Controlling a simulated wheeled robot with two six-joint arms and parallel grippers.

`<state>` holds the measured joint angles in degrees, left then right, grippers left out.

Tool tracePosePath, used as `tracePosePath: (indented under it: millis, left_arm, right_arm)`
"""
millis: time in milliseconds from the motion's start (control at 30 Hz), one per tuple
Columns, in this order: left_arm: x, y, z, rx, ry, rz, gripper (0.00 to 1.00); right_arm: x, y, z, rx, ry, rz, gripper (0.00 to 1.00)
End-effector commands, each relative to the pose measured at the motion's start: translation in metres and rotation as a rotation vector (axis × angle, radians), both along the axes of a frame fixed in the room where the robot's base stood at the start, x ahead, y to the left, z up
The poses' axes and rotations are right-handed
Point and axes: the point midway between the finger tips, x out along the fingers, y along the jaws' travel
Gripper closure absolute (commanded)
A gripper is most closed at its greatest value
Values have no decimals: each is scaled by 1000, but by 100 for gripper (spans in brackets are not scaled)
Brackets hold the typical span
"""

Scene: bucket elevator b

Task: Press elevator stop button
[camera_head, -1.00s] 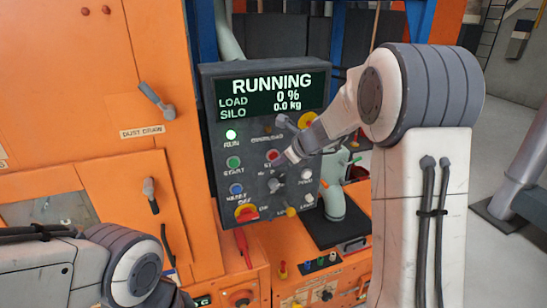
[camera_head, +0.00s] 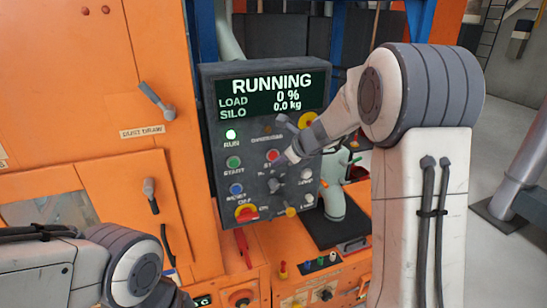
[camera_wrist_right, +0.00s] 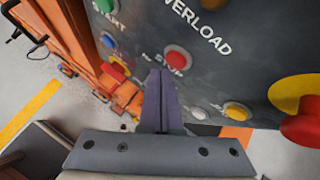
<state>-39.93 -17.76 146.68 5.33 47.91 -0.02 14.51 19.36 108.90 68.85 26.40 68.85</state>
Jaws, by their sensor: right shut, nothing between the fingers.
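The red stop button (camera_head: 272,155) is on the dark control panel (camera_head: 222,125), whose screen reads RUNNING. In the right wrist view the round red button (camera_wrist_right: 177,58) sits above a label partly covered by my fingers. My right gripper (camera_head: 287,158) is just right of the button in the head view. Its fingers (camera_wrist_right: 160,76) are shut and empty, with the tips just below and left of the button. I cannot tell whether they touch the panel. My left arm shows at the lower left, but its gripper is out of view.
Near the stop button are a green start button (camera_head: 233,162), a blue button (camera_head: 236,189) and a red-and-yellow switch (camera_head: 246,213). A large red-and-yellow knob (camera_wrist_right: 300,108) stands out at the right in the wrist view. Orange cabinets (camera_head: 85,120) stand at the left.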

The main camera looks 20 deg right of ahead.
Motion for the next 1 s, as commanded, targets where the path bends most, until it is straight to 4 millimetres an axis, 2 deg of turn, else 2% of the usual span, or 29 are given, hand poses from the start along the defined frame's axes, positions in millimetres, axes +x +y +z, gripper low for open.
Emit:
tracePosePath:
  millis: [1000]
  left_arm:
    - [0,0,5,0,0,0,50]
  right_arm:
    - [9,0,0,0,0,0,100]
